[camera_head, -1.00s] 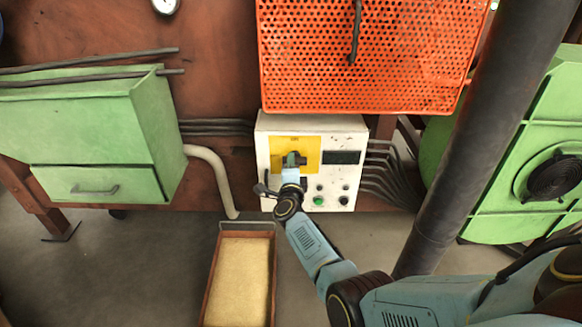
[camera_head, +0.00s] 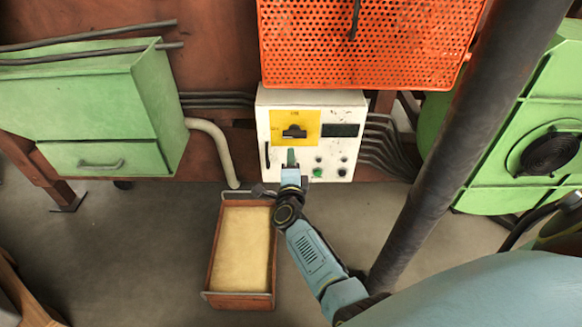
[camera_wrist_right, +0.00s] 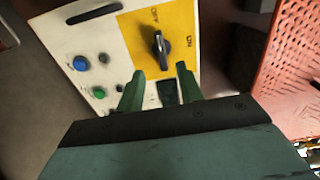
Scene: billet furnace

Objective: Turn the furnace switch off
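The furnace switch is a black rotary knob (camera_head: 294,131) on a yellow plate (camera_head: 308,121), on the front of a white control box (camera_head: 342,103). In the right wrist view the knob (camera_wrist_right: 160,47) stands clear beyond my fingers. My right gripper (camera_head: 291,156) is just below the knob in the head view, apart from it. In the right wrist view its two green fingers (camera_wrist_right: 157,85) are spread with nothing between them, so it is open. My left gripper is not in view.
A dark display (camera_head: 341,130) and small buttons share the box face. An orange perforated panel (camera_head: 365,45) is above. A thick dark pipe (camera_head: 450,150) stands at the right. A tray of yellowish material (camera_head: 240,299) lies on the floor below.

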